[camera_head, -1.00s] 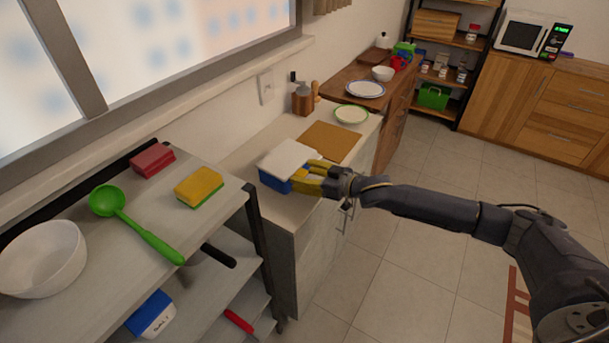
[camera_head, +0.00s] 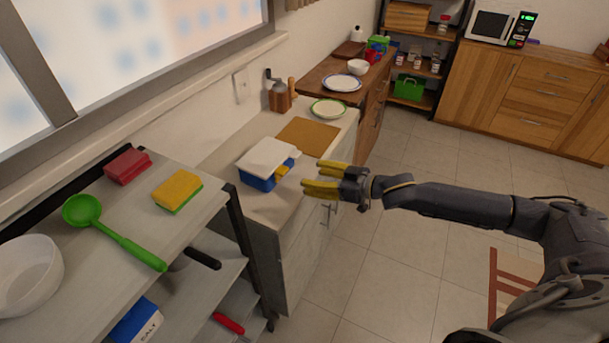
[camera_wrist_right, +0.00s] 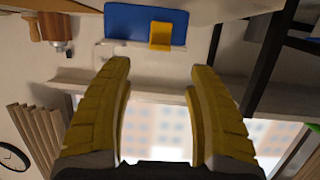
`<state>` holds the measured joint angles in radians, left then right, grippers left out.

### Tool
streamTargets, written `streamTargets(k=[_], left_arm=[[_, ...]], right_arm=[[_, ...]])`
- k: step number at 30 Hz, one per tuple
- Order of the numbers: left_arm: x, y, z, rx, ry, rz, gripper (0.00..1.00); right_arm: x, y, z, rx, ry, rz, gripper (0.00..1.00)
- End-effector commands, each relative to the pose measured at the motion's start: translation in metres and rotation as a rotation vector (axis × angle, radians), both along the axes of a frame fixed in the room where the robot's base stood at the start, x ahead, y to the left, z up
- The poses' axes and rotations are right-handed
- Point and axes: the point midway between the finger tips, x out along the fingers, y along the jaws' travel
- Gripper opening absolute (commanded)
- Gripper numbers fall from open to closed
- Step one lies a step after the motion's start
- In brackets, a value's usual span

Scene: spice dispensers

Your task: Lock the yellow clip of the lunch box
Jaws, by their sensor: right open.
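The lunch box (camera_head: 259,183) has a blue body and a white lid (camera_head: 267,154) and sits on the counter. Its yellow clip (camera_head: 283,170) is on the side facing my right gripper. In the right wrist view the blue side (camera_wrist_right: 128,22) shows with the yellow clip (camera_wrist_right: 161,36) hanging at its middle right. I cannot tell whether the clip is latched. My right gripper (camera_head: 318,178) is open and empty, to the right of the box and apart from it. In the right wrist view its yellow fingers (camera_wrist_right: 157,80) are spread wide. My left gripper is not in view.
A brown board (camera_head: 308,136) lies behind the box, with a green-rimmed plate (camera_head: 328,109) beyond. A shelf at left holds a green ladle (camera_head: 112,232), a sponge (camera_head: 177,190) and a white bowl (camera_head: 27,276). Open floor (camera_head: 380,270) lies at right.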

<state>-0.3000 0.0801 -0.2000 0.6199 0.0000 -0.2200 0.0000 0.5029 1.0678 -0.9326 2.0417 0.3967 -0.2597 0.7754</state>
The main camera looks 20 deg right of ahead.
Motion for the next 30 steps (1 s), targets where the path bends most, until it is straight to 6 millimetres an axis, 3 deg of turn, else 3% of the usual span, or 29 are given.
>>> streamTargets(k=[7, 26, 30], left_arm=[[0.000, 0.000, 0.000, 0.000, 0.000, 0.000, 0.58], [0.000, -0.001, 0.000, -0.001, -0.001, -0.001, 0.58], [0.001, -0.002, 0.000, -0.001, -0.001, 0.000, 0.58]], right_arm=[[-0.009, -0.007, 0.004, -0.001, 0.000, 0.001, 0.58], [-0.009, -0.007, 0.004, -0.053, -0.047, 0.020, 0.58], [0.018, -0.044, -0.011, -0.196, -0.126, -0.016, 0.58]])
